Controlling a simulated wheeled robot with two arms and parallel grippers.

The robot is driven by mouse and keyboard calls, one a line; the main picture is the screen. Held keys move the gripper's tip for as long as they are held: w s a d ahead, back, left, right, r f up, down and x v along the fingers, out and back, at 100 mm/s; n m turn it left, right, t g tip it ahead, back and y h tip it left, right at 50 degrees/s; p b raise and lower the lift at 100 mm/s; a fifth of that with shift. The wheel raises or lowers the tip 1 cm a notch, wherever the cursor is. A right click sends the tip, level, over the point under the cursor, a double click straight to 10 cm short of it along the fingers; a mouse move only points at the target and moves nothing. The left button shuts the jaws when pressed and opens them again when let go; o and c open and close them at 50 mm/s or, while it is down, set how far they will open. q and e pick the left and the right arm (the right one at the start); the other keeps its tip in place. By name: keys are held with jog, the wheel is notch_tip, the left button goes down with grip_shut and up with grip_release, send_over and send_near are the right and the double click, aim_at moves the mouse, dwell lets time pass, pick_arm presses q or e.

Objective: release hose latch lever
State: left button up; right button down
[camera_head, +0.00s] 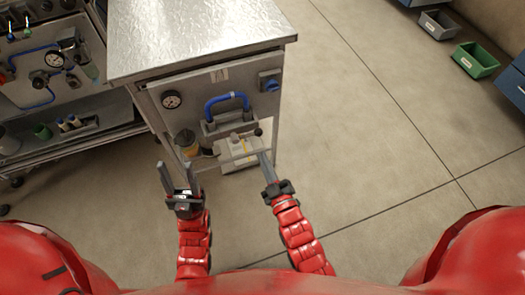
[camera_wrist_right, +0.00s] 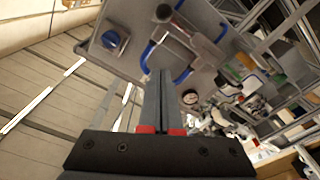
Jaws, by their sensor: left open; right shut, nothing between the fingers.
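A cabinet panel (camera_head: 212,105) carries a blue hose (camera_head: 227,102) arched over a grey bracket (camera_head: 232,125). A bar with a dark round knob (camera_head: 258,132) sits at the bracket's lower right and looks like the latch lever. My right gripper (camera_head: 262,156) is shut and empty, its tips just below that knob; I cannot tell whether they touch it. In the right wrist view the shut fingers (camera_wrist_right: 163,74) point toward the panel, with the blue hose (camera_wrist_right: 148,55) close beyond them. My left gripper (camera_head: 174,165) is open and empty, below and left of the bracket.
The panel has a pressure gauge (camera_head: 171,99) at left and a blue rotary knob (camera_head: 269,80) at right. An amber container (camera_head: 186,139) is near my left gripper. A metal worktop (camera_head: 200,35) tops the cabinet. The floor at right is clear up to the bins (camera_head: 475,60).

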send_over(250, 135)
jog(key=v, duration=0.4)
jog(key=shift+w+d+f+b, duration=0.2)
jog(key=shift+w+d+f, duration=0.1)
jog(key=shift+f, duration=0.35)
jog(key=shift+w+d+f+b, duration=0.2)
jog(key=shift+w+d+f, duration=0.15)
jog(key=shift+f, duration=0.25)
